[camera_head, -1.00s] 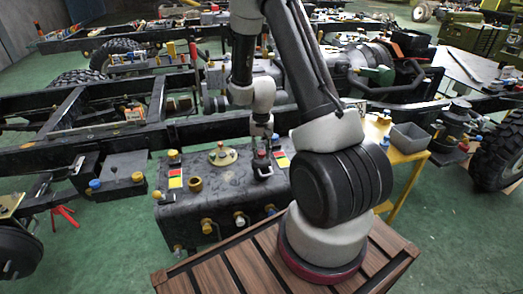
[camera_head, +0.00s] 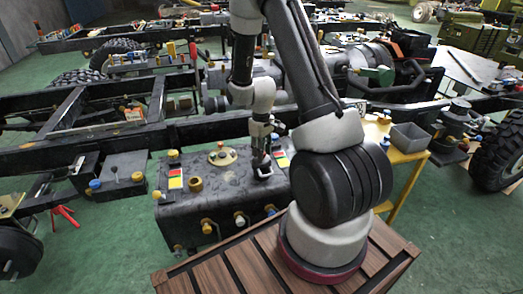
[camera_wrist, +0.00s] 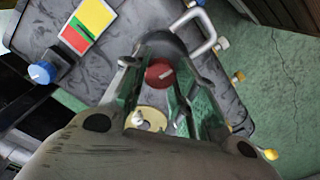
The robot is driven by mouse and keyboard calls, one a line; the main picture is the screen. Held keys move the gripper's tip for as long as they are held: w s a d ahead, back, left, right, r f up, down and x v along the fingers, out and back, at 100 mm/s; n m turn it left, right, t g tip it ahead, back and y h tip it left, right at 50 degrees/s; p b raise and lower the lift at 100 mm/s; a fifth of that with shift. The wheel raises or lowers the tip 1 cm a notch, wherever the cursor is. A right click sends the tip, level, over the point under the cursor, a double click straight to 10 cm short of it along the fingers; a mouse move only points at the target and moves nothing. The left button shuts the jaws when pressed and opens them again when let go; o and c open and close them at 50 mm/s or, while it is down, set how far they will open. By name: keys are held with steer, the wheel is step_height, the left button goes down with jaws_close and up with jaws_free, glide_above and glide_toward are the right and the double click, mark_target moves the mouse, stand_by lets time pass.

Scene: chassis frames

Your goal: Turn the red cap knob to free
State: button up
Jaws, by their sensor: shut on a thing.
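The red cap knob (camera_wrist: 160,73) shows in the wrist view between my two fingers. A pale line marks its face. My gripper (camera_wrist: 162,80) reaches down around it and is shut on it. In the head view my gripper (camera_head: 262,158) stands at the right part of the top of a dark tank (camera_head: 222,185), and the cap is hidden there by the fingers. A yellow round fitting (camera_wrist: 150,118) with a pale stub shows between the fingers, nearer my palm.
A grey bent handle (camera_wrist: 200,35) stands close beside the cap. A blue knob (camera_wrist: 42,72) and a red, yellow and green label (camera_wrist: 88,25) are at the left. Yellow fittings line the tank's edge. A black chassis rail (camera_head: 150,135) runs behind the tank.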

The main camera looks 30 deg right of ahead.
steer(key=shift+n, duration=0.6)
steer(key=o, duration=1.1)
steer(key=shift+c, duration=0.2)
step_height(320, 180, up, 12)
